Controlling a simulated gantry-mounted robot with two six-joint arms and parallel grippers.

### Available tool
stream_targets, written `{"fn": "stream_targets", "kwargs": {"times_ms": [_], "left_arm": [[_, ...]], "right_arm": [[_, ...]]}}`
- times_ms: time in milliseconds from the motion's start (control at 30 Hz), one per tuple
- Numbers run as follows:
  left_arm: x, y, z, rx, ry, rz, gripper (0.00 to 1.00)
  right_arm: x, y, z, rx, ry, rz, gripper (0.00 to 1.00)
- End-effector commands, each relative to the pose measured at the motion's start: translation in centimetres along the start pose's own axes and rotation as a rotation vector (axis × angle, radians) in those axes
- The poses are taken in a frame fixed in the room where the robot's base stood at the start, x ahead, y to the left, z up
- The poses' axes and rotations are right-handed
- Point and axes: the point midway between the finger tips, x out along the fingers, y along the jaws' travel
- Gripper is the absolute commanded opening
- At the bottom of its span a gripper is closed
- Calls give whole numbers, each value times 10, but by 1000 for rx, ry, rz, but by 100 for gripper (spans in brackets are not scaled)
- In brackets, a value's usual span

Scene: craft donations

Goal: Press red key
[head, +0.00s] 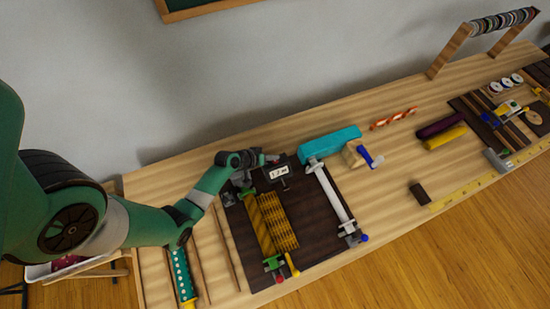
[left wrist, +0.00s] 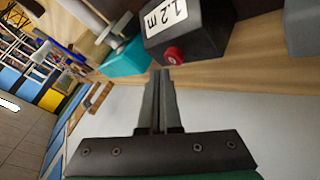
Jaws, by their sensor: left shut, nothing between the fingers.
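The red key (left wrist: 173,55) is a small round red button on the face of a black box with a white label (left wrist: 165,17) reading "1.2 m", in the left wrist view. In the head view the black box (head: 284,178) stands at the back edge of a dark board, and the red key cannot be made out there. My left gripper (left wrist: 162,74) is shut and empty, its fingertips just below the red key in the picture; I cannot tell whether they touch it. In the head view the left gripper (head: 262,160) is beside the box. My right gripper is not in view.
The dark board (head: 310,225) carries a yellow-brown woven roll (head: 268,222) and a white bar (head: 330,190). A teal block (head: 330,143) lies behind the board. A wooden block with a blue handle (head: 368,158) stands to the right.

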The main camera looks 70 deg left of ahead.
Motion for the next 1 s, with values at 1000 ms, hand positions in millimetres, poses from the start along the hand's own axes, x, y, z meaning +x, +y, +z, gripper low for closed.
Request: {"fn": "stream_targets", "kwargs": {"times_ms": [1000], "left_arm": [[6,-5,5,0,0,0,0]], "right_arm": [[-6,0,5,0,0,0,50]]}}
